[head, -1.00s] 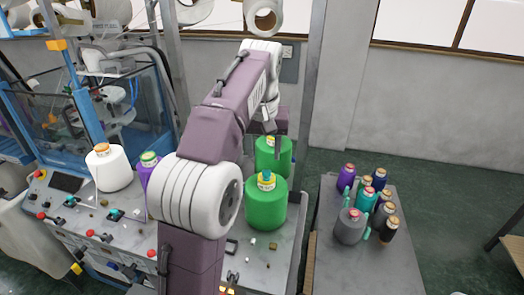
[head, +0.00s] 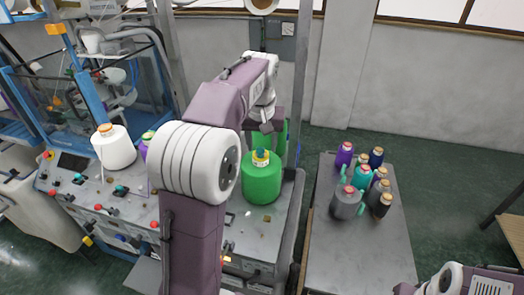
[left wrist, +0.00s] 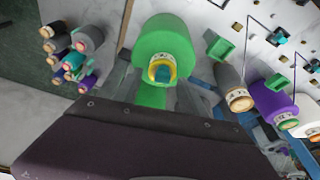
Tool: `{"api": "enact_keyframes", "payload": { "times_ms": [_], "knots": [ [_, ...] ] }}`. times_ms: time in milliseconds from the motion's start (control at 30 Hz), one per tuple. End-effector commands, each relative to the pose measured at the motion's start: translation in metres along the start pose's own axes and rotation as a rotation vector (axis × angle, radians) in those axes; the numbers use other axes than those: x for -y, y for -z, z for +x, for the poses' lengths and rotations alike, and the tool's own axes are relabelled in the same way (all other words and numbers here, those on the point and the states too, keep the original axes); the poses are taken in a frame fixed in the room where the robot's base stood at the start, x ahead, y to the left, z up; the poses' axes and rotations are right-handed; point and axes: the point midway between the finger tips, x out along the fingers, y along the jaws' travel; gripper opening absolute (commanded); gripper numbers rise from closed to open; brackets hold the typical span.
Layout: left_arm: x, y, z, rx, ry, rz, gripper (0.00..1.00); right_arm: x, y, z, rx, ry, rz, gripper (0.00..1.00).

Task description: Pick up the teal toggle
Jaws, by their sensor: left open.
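Small teal pieces that look like toggles sit on the machine's pale panel in the head view. One teal toggle (head: 121,189) is mid-panel, another (head: 79,179) further left. I cannot tell which one the task means. In the left wrist view a teal toggle (left wrist: 278,36) shows at the upper right, beyond the green cone. My left gripper (head: 270,124) is by the green cones at the panel's right end, well right of the toggles. It is open with nothing seen in it; its fingers are partly hidden. My right gripper is out of view.
A large green cone (head: 261,180) and a second one behind it stand by my left gripper. A white cone (head: 113,148) and a partly hidden purple cone stand left. A grey side table (head: 356,250) holds several cones. Red knobs (head: 98,207) dot the panel.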

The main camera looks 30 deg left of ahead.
Motion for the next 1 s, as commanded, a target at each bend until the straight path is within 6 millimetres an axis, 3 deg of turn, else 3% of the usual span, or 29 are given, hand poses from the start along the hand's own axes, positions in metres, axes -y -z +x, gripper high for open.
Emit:
{"api": "enact_keyframes", "payload": {
  "times_ms": [100,300,467,500,833,1000],
  "knots": [
    [0.000,0.000,0.010,0.001,0.001,0.000,0.49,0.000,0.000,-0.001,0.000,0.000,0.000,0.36],
    [0.000,0.000,0.011,0.000,0.000,0.000,0.46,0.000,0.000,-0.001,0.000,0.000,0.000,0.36],
    [0.000,0.000,0.010,0.000,0.000,0.000,0.02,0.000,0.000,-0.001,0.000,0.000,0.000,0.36],
    [0.000,0.000,0.010,0.000,0.000,0.000,0.00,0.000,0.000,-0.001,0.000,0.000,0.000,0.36],
    [0.000,0.000,0.009,-0.001,0.000,0.000,0.00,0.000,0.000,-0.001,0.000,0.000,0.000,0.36],
    [0.000,0.004,-0.002,-0.002,0.000,-0.001,0.00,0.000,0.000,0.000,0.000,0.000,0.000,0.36]
  ]
}}
